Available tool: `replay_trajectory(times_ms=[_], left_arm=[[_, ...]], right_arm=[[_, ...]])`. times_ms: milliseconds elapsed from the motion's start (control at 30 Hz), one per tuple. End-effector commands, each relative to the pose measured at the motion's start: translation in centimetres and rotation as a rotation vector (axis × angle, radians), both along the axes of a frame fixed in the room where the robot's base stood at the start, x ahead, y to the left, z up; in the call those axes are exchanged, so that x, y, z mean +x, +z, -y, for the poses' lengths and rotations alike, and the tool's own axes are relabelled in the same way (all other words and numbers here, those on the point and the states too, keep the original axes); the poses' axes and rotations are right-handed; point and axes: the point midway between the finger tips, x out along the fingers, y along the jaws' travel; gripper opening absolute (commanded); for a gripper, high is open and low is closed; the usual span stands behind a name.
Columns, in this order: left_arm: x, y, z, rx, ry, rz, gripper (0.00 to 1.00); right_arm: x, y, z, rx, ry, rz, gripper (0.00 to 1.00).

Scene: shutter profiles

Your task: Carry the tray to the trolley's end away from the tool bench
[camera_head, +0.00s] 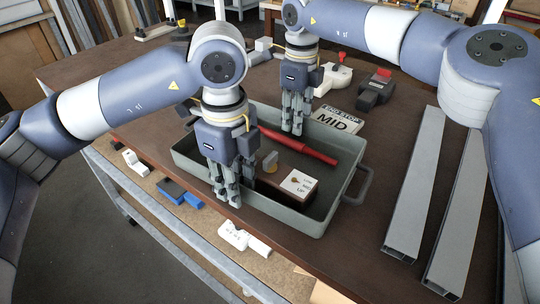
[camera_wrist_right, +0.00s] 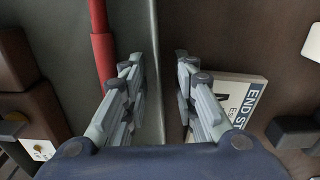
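The grey-green tray (camera_head: 349,200) sits on the brown top (camera_head: 285,252) of the wheeled trolley, with a handle at its right end. A red tube (camera_head: 300,146) and a brown block (camera_head: 316,195) with a white label lie in it. My left gripper (camera_head: 230,190) is down at the tray's near long wall; its finger gap is unclear. My right gripper (camera_head: 292,122) is at the far long wall. In the right wrist view its fingers (camera_wrist_right: 160,65) are apart, with the tray wall (camera_wrist_right: 156,100) between them and gaps beside it.
Two long grey profiles (camera_head: 416,190) (camera_head: 457,215) lie right of the tray. A white "END STOP MID" plate (camera_head: 337,121) lies behind it, near a dark clamp (camera_head: 375,92) with a red part. A lower shelf (camera_head: 205,222) holds small white and blue parts.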

Motion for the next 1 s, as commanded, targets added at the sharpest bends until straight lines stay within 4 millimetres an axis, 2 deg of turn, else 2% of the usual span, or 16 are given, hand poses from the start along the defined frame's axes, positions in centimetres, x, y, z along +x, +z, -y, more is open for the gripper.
replay_trajectory(times_ms=[100, 200, 233, 733, 1000], left_arm=[[0.0, 0.0, 0.0, 0.000, 0.000, 0.000, 0.24], [0.0, 0.0, 0.0, 0.000, 0.000, 0.000, 0.02], [0.0, 0.0, 0.0, 0.001, 0.000, -0.001, 0.00], [0.0, 0.3, 0.0, -0.001, 0.000, 0.001, 0.00], [0.0, 1.8, 0.0, 0.000, 0.000, 0.000, 0.00]], right_arm=[[0.0, 0.0, 0.0, 0.000, 0.000, 0.000, 0.24], [0.0, 0.0, 0.0, 0.000, 0.000, 0.000, 0.02], [0.0, 0.0, 0.0, 0.000, 0.000, 0.000, 0.00], [0.1, 0.4, 0.0, 0.001, -0.001, 0.003, 0.00], [0.1, 1.9, 0.0, 0.000, -0.001, 0.004, 0.00]])
